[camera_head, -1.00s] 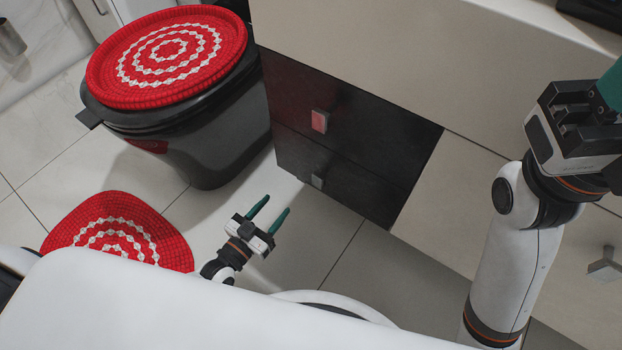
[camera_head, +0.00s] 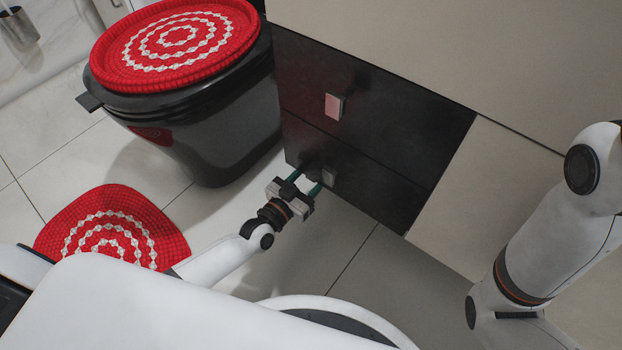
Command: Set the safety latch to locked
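A black two-drawer front (camera_head: 385,130) is set in the pale cabinet. A small square fitting with a pinkish-red face (camera_head: 333,105) is on the upper drawer. A grey square fitting (camera_head: 328,177) is on the lower drawer. I cannot tell which of these, if either, is the safety latch, and no label is readable. My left gripper (camera_head: 309,178) has its green fingers apart, pointing at the lower drawer right beside the grey fitting. I cannot tell whether it touches the fitting. My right arm is at the right, and its gripper is outside the view.
A dark bin (camera_head: 205,140) with a round red-and-white woven mat (camera_head: 180,38) on its lid stands left of the drawers. A red-and-white rug (camera_head: 120,215) lies on the tiled floor. The floor in front of the drawers (camera_head: 345,235) is clear.

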